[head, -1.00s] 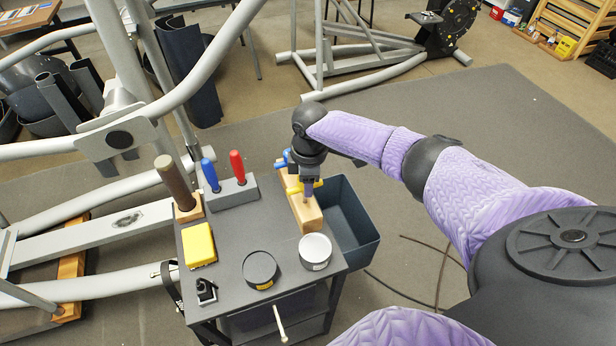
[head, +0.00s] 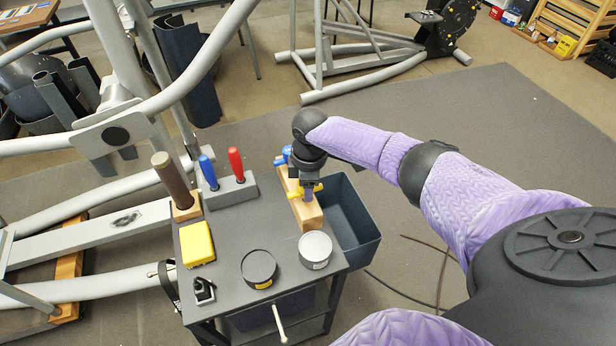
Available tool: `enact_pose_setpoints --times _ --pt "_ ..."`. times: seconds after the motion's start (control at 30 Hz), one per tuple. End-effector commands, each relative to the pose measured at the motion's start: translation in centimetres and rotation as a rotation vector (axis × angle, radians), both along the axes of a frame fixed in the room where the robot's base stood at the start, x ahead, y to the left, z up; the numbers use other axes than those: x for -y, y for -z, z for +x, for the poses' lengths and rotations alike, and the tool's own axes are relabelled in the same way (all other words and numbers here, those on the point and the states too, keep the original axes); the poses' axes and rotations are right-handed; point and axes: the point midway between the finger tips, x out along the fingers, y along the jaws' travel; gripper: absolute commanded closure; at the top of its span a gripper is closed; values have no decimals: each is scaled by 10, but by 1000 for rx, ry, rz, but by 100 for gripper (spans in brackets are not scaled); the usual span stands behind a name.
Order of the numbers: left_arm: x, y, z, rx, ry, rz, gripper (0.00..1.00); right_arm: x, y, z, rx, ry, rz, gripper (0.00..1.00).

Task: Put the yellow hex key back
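The wooden block (head: 306,215) stands at the right edge of the black cart top. The yellow hex key's handle (head: 294,195) shows on both sides of my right gripper (head: 308,194), low over the block. The gripper points down and appears closed around the handle; its fingers partly hide it. The key's shaft is hidden, so I cannot tell how deep it sits in the block. A blue handle (head: 281,160) shows at the block's far end, partly behind my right wrist. My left gripper is out of view.
On the cart top (head: 225,225) stand a grey holder with blue and red-handled tools (head: 236,163), a brown cylinder on a wooden base (head: 172,182), a yellow box (head: 197,243), a black tin (head: 259,268) and a grey-lidded tin (head: 315,248). A dark bin (head: 355,225) hangs at the right.

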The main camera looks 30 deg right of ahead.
Motion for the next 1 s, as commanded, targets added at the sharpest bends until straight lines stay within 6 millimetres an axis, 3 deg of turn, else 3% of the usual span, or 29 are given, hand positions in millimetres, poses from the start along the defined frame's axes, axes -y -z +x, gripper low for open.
enact_pose_setpoints --times 0.03,0.13,0.17,0.4,0.73,0.83,1.0 --pt "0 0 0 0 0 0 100 0 0 0 0 0 0 36" --pt "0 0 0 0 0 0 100 0 0 0 0 0 0 15" --pt "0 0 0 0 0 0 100 0 0 0 0 0 0 14" --pt "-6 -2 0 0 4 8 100 0 -4 0 1 -1 1 14" --pt "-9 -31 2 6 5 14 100 2 -82 -1 3 -1 1 14" --pt "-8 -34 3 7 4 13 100 2 -95 -1 2 -1 1 14" --pt "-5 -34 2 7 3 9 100 2 -100 -1 0 -1 0 14"
